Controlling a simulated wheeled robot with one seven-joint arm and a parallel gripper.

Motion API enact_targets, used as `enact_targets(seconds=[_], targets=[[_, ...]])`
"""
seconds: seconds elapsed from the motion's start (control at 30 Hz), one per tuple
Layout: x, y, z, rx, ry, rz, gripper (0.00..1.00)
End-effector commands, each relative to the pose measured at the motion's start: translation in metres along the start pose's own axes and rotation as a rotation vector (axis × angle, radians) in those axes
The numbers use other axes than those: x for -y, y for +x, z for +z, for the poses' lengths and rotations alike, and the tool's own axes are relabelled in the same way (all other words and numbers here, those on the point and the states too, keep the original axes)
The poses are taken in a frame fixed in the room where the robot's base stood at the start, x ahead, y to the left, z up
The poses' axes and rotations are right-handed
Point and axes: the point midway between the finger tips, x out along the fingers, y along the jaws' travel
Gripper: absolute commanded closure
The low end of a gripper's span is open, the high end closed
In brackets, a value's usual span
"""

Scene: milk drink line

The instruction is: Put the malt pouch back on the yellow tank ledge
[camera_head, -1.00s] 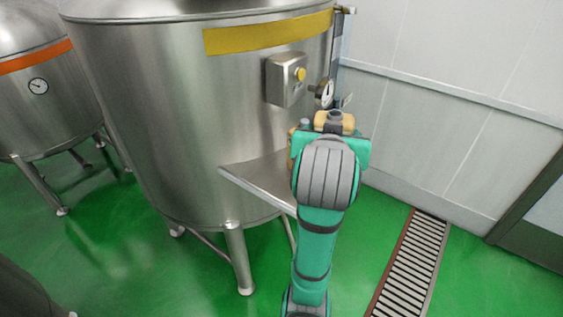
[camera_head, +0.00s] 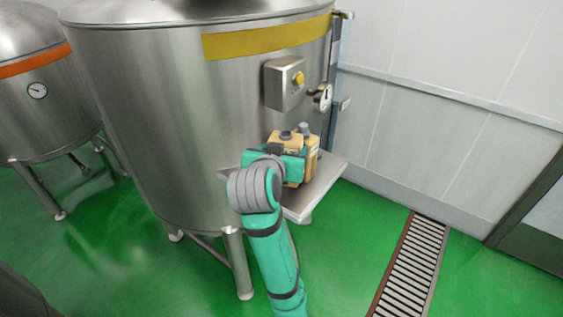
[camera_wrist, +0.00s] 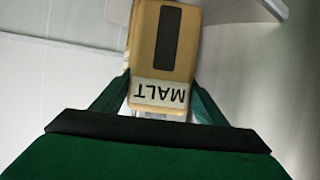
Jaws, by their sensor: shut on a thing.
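The malt pouch is tan with a dark cap in the head view (camera_head: 288,143). In the wrist view its dark panel and upside-down MALT label show on the pouch (camera_wrist: 146,50). My teal gripper (camera_head: 275,163) is shut on it, with a finger on each side of the pouch's lower part in the wrist view. The grey ledge (camera_head: 327,182) juts from the front of the tank (camera_head: 165,110) with the yellow band (camera_head: 265,37). The pouch shows at the ledge's tank side. My gripper and wrist hide its base, so I cannot tell whether it touches the ledge.
A second tan container (camera_head: 312,158) with a grey cap stands on the ledge, just right of the held pouch. A control box (camera_head: 284,82) and a gauge (camera_head: 323,97) are above. The right part of the ledge is bare. A floor drain (camera_head: 412,262) lies at right.

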Motion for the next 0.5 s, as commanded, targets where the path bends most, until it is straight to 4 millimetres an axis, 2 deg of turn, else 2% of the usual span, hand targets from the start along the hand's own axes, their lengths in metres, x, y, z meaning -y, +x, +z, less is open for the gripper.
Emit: enact_targets(seconds=[0.27, 0.4, 0.5], targets=[[0.013, 0.01, 0.013, 0.002, -0.001, -0.001, 0.75], [0.009, 0.018, 0.033, 0.004, 0.001, 0.003, 0.75], [0.008, 0.021, 0.04, 0.001, 0.002, 0.004, 0.75]])
